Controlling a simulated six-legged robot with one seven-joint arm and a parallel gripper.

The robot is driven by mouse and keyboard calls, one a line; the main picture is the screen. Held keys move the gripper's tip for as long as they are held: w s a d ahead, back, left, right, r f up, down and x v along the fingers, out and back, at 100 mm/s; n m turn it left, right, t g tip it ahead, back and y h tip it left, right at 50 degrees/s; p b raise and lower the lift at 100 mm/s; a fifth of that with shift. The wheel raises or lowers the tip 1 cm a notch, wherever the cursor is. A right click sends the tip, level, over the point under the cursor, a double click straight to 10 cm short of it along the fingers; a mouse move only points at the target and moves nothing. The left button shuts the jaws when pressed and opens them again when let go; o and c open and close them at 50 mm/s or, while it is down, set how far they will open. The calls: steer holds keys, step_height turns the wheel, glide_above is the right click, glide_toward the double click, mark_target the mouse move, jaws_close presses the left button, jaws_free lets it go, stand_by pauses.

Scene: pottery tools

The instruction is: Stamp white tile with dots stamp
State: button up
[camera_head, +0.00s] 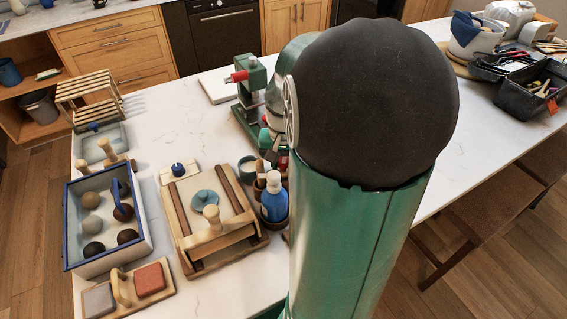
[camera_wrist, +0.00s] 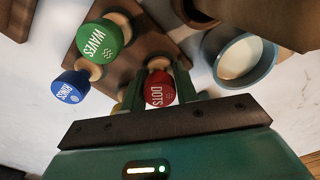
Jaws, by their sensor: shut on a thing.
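In the wrist view my gripper (camera_wrist: 158,82) has its two green fingers on either side of the red dots stamp (camera_wrist: 160,90), shut on it. The stamp's red cap, lettered DOTS, faces the camera; its lower end is hidden. The stamp is over or at a brown wooden holder (camera_wrist: 142,55); I cannot tell whether it is clear of it. The green waves stamp (camera_wrist: 103,40) and a blue stamp (camera_wrist: 70,87) are to its left. In the head view my arm hides most of the gripper. A pale flat slab (camera_head: 217,86) lies behind; I cannot tell if it is the white tile.
A blue-rimmed bowl (camera_wrist: 240,60) is right of the stamp. In the head view a blue-edged box (camera_head: 147,246) of clay balls, a wooden frame (camera_head: 180,215), a blue bottle (camera_head: 274,205) and a green press (camera_head: 254,75) stand around. Bare white tabletop (camera_head: 220,290) shows in front.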

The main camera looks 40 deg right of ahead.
steer(key=shift+f, duration=0.15)
steer(key=o, duration=1)
steer(key=shift+o, duration=0.2)
step_height(320, 180, up, 14)
steer(key=shift+f, duration=0.1)
